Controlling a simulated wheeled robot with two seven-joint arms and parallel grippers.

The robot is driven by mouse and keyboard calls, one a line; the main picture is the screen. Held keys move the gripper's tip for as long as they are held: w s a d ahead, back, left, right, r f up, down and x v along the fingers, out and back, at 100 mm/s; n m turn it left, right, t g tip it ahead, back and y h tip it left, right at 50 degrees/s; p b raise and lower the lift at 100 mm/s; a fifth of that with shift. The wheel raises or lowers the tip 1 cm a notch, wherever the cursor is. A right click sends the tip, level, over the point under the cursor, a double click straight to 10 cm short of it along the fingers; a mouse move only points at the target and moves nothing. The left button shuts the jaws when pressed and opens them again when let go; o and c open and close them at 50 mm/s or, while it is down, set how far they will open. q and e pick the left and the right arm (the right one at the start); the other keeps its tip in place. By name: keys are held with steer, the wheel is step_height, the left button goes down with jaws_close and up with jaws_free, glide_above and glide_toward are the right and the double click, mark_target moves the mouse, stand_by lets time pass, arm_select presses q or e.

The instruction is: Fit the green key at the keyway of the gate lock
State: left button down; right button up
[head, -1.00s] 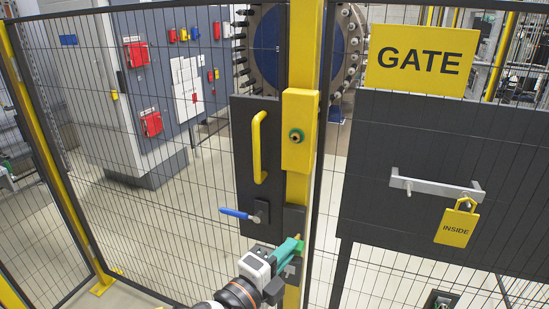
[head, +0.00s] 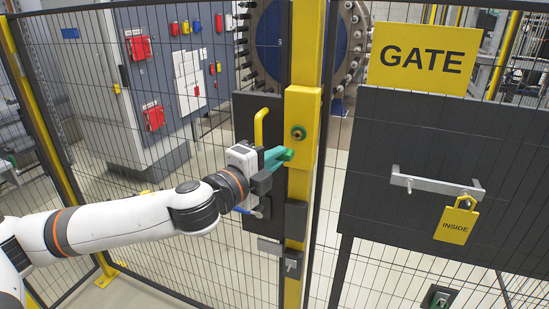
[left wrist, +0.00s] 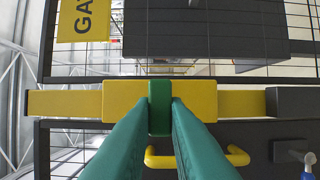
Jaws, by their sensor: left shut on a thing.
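The gate lock (head: 303,105) is a yellow box on the yellow gate post. Its round keyway (head: 298,132) has a green ring around a brass-coloured centre. My left gripper (head: 280,156), with teal fingers, is shut on the green key (head: 288,155). It holds the key in front of the lock box, just below and slightly left of the keyway in the head view. In the left wrist view the green key (left wrist: 160,92) stands between the fingertips against the yellow lock box (left wrist: 200,98), and the keyway is hidden. Contact with the lock cannot be told. My right gripper is not in view.
A yellow handle (head: 260,125) on a dark plate is left of the lock. Dark boxes and a small key-like fitting (head: 291,264) are lower on the post. A latch bar with a yellow INSIDE tag (head: 457,220) is at right. Mesh fencing (head: 210,260) surrounds the gate.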

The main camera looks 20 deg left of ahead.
arm_select(q)
steer(key=w+p, duration=0.1)
steer(key=w, duration=0.2)
steer(key=shift+w, duration=0.15)
steer(key=shift+w+p, duration=0.3)
steer(key=shift+w, duration=0.5)
steer(key=shift+p, duration=0.55)
stand_by(1.1)
steer(key=shift+a+x, duration=0.25)
steer(key=shift+x, duration=0.8)
